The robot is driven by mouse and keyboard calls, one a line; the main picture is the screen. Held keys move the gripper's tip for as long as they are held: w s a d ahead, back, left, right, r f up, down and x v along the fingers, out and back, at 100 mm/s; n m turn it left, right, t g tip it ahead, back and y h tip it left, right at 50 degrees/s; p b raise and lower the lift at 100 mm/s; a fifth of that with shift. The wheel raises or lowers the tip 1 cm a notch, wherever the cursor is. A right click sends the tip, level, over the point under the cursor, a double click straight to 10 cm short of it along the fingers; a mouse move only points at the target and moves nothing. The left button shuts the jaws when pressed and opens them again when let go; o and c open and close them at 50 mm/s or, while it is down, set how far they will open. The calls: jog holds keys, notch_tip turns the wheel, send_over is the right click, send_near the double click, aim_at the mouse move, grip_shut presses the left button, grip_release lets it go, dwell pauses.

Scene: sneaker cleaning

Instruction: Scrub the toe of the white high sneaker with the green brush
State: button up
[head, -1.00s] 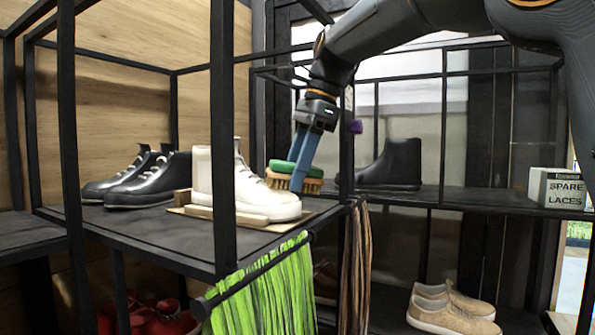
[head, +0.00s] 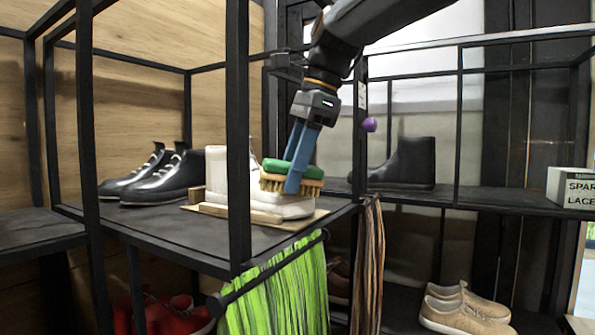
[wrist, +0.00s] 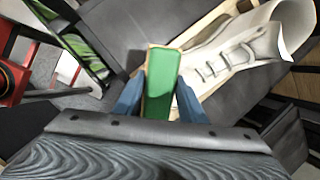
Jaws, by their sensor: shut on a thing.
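The white high sneaker (head: 216,175) stands on a thin wooden board (head: 222,211) on the dark shelf, its toe (head: 290,209) to the right. It also shows in the wrist view (wrist: 235,50), laces up. My gripper (head: 297,172) is shut on the green brush (head: 280,167), with a blue finger on each side of its green back. The brush's tan bristles point down over the sneaker's front, and from the head they overlap the toe. I cannot tell whether they touch it. In the wrist view the green brush (wrist: 162,85) covers the toe end.
Black shelf posts (head: 238,130) stand in front of the sneaker. Black shoes (head: 165,180) sit to its left, and a black boot (head: 408,163) on the shelf behind. Green laces (head: 285,295) hang from a rail below. A spare laces box (head: 570,187) stands far right.

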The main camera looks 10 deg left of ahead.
jog(key=shift+s+a, duration=0.1)
jog(key=shift+s, duration=0.1)
jog(key=shift+f, duration=0.1)
jog(key=shift+r, duration=0.55)
jog(key=shift+v, duration=2.55)
jog(key=shift+s+a+r, duration=0.1)
jog(key=shift+a, duration=0.05)
jog(key=shift+v, duration=1.45)
jog(key=shift+a, duration=0.15)
